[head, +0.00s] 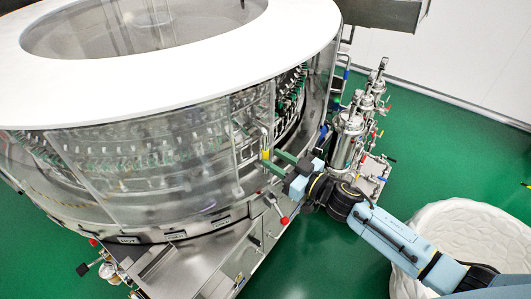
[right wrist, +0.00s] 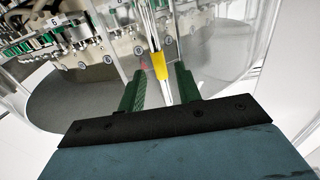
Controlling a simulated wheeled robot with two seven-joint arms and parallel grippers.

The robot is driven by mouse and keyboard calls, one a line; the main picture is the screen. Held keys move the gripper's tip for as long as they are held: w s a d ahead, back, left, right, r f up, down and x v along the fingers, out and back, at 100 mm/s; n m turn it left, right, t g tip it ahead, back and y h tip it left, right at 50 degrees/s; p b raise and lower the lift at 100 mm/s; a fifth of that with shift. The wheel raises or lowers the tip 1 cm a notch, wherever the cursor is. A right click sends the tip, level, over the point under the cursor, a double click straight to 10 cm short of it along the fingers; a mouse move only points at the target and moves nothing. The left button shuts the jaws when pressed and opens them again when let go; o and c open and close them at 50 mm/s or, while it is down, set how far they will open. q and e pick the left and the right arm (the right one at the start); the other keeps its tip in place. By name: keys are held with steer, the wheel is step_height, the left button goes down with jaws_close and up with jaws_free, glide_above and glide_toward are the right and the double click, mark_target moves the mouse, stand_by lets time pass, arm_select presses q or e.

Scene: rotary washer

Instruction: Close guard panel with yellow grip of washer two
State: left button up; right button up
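The washer (head: 130,150) is a large round machine with a white top ring and clear curved guard panels. The yellow grip (head: 265,155) is a band on an upright metal handle bar at the washer's right side; it also shows in the right wrist view (right wrist: 160,66). The clear guard panel (right wrist: 215,60) is right of the bar there, and bottle holders show uncovered to its left. My right gripper (head: 276,161) is open, its green fingers either side of the bar near the yellow grip in the right wrist view (right wrist: 158,78). Contact is not clear. My left gripper is out of view.
Metal filter housings with pipes (head: 350,135) stand close behind my right gripper. Green floor (head: 325,255) is clear between the washer and the tub.

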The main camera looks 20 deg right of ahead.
mark_target(266, 154)
steer(key=shift+x, duration=2)
steer(key=shift+c, duration=0.4)
jaws_close()
